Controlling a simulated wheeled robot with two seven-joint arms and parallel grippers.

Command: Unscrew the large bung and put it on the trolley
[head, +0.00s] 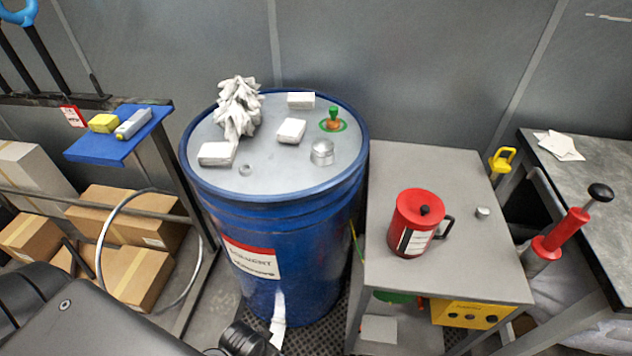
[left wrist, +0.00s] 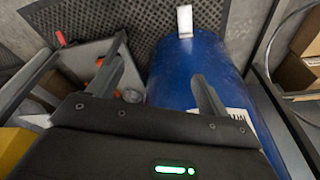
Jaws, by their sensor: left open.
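The large bung (head: 321,152) is a silvery capped cylinder standing on the right front part of the blue drum's grey lid (head: 270,165). The blue drum (head: 285,235) carries a red and white label and also shows in the left wrist view (left wrist: 180,75). The grey trolley (head: 400,170) stands right of the drum, with a red can (head: 417,225) and a small metal piece (head: 482,212) on top. My left gripper (left wrist: 160,65) is open, its fingers apart and nothing seen between them; the drum is beyond it. My right gripper is in neither view.
White blocks (head: 291,131), crumpled white material (head: 238,108), a small ring (head: 245,169) and a green-and-orange fitting (head: 333,120) share the lid. The trolley's left rear top is clear. A rack with boxes (head: 120,215) is left; a dark bench (head: 600,185) is right.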

